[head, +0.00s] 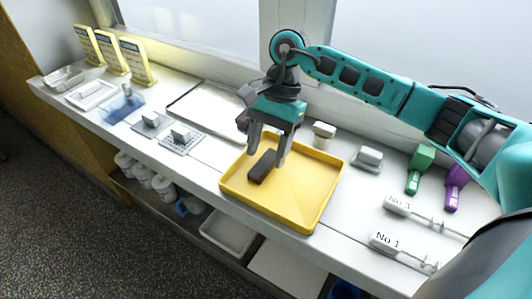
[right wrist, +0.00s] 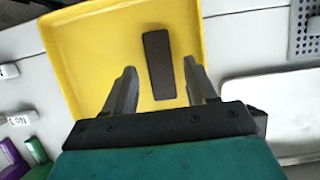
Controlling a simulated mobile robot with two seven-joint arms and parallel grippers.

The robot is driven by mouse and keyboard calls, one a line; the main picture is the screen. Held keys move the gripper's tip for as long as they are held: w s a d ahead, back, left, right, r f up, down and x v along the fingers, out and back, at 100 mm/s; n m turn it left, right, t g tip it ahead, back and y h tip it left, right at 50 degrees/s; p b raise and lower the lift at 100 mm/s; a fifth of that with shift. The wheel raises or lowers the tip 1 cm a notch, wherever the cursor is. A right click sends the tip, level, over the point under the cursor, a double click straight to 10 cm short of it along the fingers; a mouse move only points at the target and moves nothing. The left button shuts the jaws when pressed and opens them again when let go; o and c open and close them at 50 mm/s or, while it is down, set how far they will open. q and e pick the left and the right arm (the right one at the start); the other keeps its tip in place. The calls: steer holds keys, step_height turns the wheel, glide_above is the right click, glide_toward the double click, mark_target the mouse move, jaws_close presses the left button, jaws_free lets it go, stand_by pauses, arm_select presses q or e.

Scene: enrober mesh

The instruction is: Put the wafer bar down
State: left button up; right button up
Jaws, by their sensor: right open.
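The wafer bar (head: 262,166) is a dark brown block lying flat in the yellow tray (head: 316,205). In the right wrist view the bar (right wrist: 158,62) lies on the yellow floor of the tray (right wrist: 85,45), beyond and between the fingers. My right gripper (head: 268,151) is open above the tray, with its fingers spread to either side of the bar. In the right wrist view the fingers of my right gripper (right wrist: 163,92) stand apart from the bar, with yellow showing between. My left gripper is not in view.
A pale shallow tray (head: 208,110) lies left of the yellow tray. A mesh piece with a grey block (head: 181,136) is nearby. Green (head: 420,165) and purple (head: 455,185) handled tools and white labelled pieces (head: 405,243) lie right. The window wall bounds the counter behind.

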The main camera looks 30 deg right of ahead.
steer(key=v, duration=1)
steer(key=shift+r, duration=0.15)
